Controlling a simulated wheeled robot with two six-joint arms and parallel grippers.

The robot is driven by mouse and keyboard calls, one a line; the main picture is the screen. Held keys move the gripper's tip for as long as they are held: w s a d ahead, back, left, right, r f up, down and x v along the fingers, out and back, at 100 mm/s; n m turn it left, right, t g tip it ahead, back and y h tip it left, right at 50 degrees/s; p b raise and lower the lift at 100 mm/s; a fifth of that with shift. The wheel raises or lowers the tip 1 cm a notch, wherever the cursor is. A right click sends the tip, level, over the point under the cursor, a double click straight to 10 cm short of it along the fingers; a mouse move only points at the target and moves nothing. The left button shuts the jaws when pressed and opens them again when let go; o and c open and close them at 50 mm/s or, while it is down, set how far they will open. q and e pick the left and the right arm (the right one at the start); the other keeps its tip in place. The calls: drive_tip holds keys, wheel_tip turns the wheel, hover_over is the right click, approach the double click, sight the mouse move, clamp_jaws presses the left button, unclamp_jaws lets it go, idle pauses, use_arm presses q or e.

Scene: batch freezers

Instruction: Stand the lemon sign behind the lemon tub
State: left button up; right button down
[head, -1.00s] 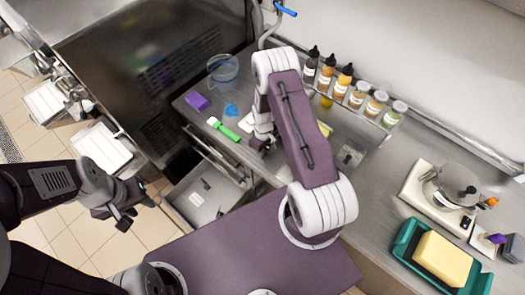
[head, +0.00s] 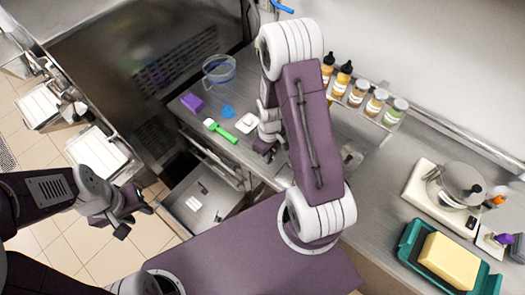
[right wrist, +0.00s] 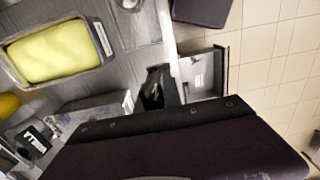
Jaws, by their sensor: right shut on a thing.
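The lemon tub (right wrist: 55,52) is a steel pan of pale yellow ice cream at the left of the right wrist view, with a label on one side. In the head view my right arm hides it. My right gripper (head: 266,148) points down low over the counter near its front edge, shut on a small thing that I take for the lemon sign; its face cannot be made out. A dark finger (right wrist: 155,88) shows in the right wrist view, apart from the tub. My left gripper (head: 130,212) is open and empty over the floor at the left.
A green spatula (head: 221,131), a white dish (head: 247,122), a purple block (head: 193,103) and a clear jug (head: 219,72) lie left of my right gripper. Bottles and jars (head: 361,92) line the back. A scale (head: 440,200) and a teal tray (head: 407,245) stand right. An open drawer (head: 203,200) juts out in front.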

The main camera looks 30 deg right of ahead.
drive_tip(key=s+r, duration=0.3)
drive_tip(key=s, duration=0.3)
drive_tip(key=w+d+r+n, duration=0.1)
drive_tip(key=w+d+r, duration=0.2)
drive_tip(key=w+d, duration=0.45)
drive_tip(key=w+d+r+n, duration=0.1)
drive_tip(key=w+d+r, duration=0.2)
drive_tip(key=w+d, duration=0.5)
drive_tip(key=d+m+p, duration=0.1)
drive_tip(key=d+m, duration=0.1)
drive_tip(key=d, duration=1)
drive_tip(key=s+d+f+m, duration=0.2)
drive_tip(key=s+d+f, duration=0.2)
drive_tip(key=s+d, duration=0.1)
drive_tip(key=f+b, duration=0.2)
drive_tip(key=f, duration=0.2)
drive_tip(key=f+b, duration=0.3)
drive_tip(key=f, duration=0.1)
drive_tip(key=f+b, duration=0.3)
drive_tip(key=f, duration=0.1)
drive_tip(key=shift+w+a+f, duration=0.1)
drive_tip(key=shift+w+f, duration=0.15)
